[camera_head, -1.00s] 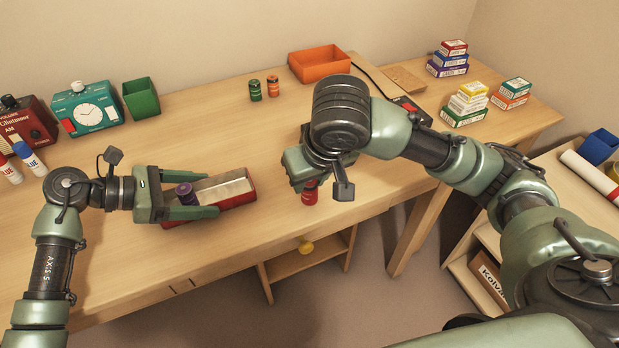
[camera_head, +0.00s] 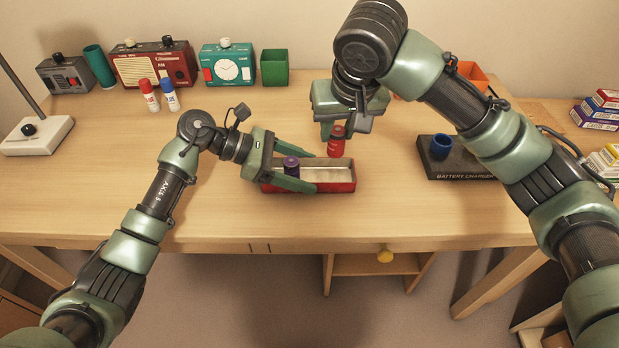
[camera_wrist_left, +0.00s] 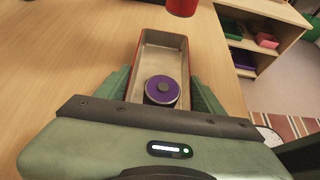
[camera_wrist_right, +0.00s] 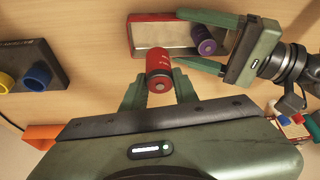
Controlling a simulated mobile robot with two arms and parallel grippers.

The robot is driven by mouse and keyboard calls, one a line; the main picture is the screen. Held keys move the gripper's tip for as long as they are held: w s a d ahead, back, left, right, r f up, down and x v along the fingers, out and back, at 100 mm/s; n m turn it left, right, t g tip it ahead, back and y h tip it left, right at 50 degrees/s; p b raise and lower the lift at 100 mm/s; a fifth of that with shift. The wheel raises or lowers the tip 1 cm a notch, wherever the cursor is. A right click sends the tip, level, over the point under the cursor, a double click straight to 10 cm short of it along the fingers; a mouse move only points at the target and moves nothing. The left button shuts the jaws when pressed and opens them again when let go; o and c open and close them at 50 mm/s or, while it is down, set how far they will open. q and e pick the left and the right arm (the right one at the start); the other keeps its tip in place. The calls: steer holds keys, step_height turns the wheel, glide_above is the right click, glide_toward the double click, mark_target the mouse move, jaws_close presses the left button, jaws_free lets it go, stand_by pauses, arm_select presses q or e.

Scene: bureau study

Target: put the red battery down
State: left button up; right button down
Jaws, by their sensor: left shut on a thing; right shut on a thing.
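The red battery (camera_head: 336,146) is in my right gripper (camera_head: 338,128), which is shut on it. It is just behind the right part of the red tray (camera_head: 335,187) in the head view. A purple battery (camera_wrist_left: 161,90) stands inside the tray, near the gripper. I cannot tell whether the tray touches the desk.
A black battery charger (camera_head: 462,160) with a blue ring (camera_head: 441,146) is to the right. The desk's front left is clear.

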steer(key=a+r, duration=0.1)
steer(key=a, duration=0.1)
glide_above(323, 180)
step_height(323, 180, down, 10)
steer(key=shift+r, duration=0.2)
steer(key=c, duration=1.1)
jaws_free()
steer(key=shift+f, duration=0.1)
steer(key=v, duration=1.2)
